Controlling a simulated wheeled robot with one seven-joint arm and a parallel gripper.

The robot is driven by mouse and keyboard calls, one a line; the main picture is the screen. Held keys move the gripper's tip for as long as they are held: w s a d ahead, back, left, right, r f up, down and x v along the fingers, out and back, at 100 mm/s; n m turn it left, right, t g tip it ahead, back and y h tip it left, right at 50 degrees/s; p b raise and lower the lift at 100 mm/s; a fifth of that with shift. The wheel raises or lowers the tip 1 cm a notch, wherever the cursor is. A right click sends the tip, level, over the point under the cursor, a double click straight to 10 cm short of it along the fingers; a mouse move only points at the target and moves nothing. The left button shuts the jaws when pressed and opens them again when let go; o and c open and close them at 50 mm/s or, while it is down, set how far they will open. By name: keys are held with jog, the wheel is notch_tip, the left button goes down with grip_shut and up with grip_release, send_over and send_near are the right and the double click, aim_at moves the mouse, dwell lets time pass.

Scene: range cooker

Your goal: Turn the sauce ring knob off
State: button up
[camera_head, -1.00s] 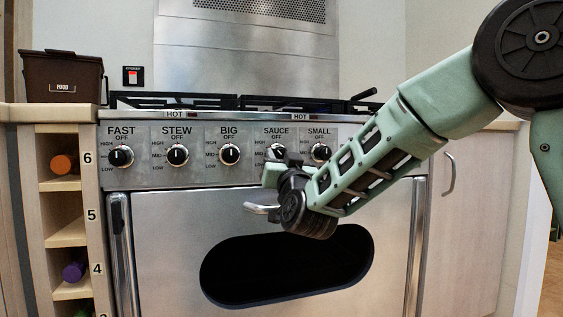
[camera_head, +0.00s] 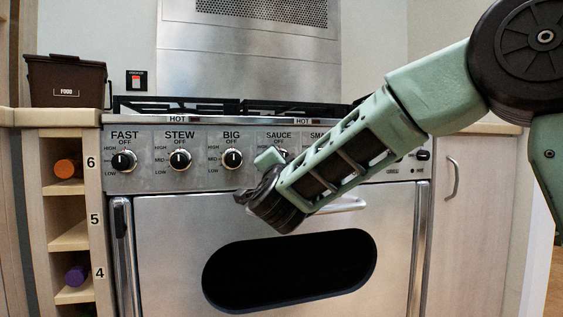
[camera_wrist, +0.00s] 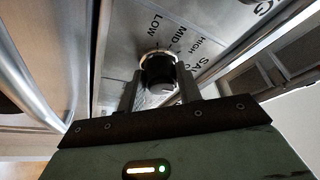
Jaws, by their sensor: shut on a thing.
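The sauce ring knob (camera_wrist: 161,74) is black with a pale ring at its base, on the steel control panel. In the wrist view my gripper (camera_wrist: 161,88) has one finger on each side of it and is shut on it. The LOW, MID and HIGH marks show around the knob, with part of the SAUCE label. In the head view the SAUCE label (camera_head: 279,135) shows above my wrist, which hides most of the knob. The knob's pointer is hidden, so I cannot tell its setting.
The FAST knob (camera_head: 123,160), STEW knob (camera_head: 180,159) and BIG knob (camera_head: 232,158) stand in a row to the left. My arm covers the SMALL knob. The oven door handle (camera_head: 350,205) runs below the panel. A black hob grate (camera_head: 250,106) is above.

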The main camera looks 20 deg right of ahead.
jog(key=shift+m, duration=0.3)
jog(key=shift+f, duration=0.1)
jog(key=o, duration=1)
jog(key=shift+s+a, duration=0.1)
jog(key=p+v, duration=0.4)
jog(key=v, duration=1.3)
jog(key=shift+s+p, duration=0.1)
jog(key=shift+p, duration=0.3)
jog(key=shift+a, duration=0.1)
